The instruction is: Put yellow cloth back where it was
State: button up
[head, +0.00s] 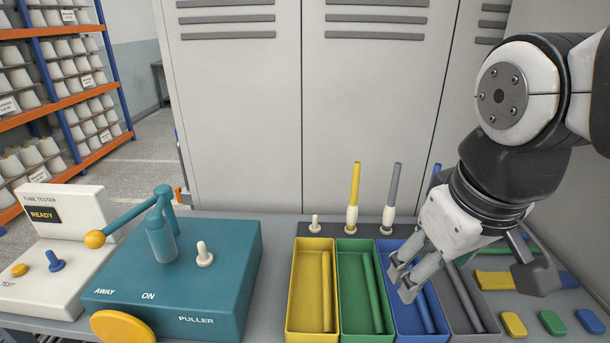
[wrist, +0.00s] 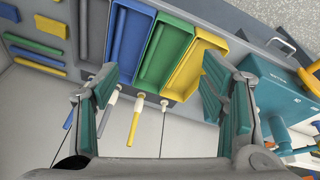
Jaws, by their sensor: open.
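A flat yellow strip (head: 493,280) lies on the table right of the grey bin, partly hidden behind my gripper; it may be the yellow cloth, but I cannot tell cloth from plate. A smaller yellow pad (head: 513,324) lies at the front right. My gripper (head: 400,283) is open and empty, its fingers pointing down over the blue bin (head: 398,322). In the wrist view its two fingers (wrist: 160,68) stand wide apart with nothing between them.
Yellow (head: 296,290), green (head: 347,290) and grey bins each hold a tube. Behind them a peg rack (head: 335,230) carries upright tubes; its left peg is bare. A teal puller (head: 215,300) and a white tester (head: 70,215) stand left. Grey lockers close the back.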

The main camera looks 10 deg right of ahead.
jog(key=shift+m+y, duration=0.5)
jog(key=shift+m, duration=0.3)
jog(key=s+a, duration=0.1)
jog(key=s+a+f, duration=0.1)
jog(key=s, duration=0.1)
jog(key=shift+s+a, duration=0.2)
jog(key=shift+s, duration=0.1)
jog(key=shift+t, duration=0.3)
jog(key=shift+r+p, duration=1.05)
jog(key=shift+r, duration=0.25)
jog(key=shift+s, duration=0.1)
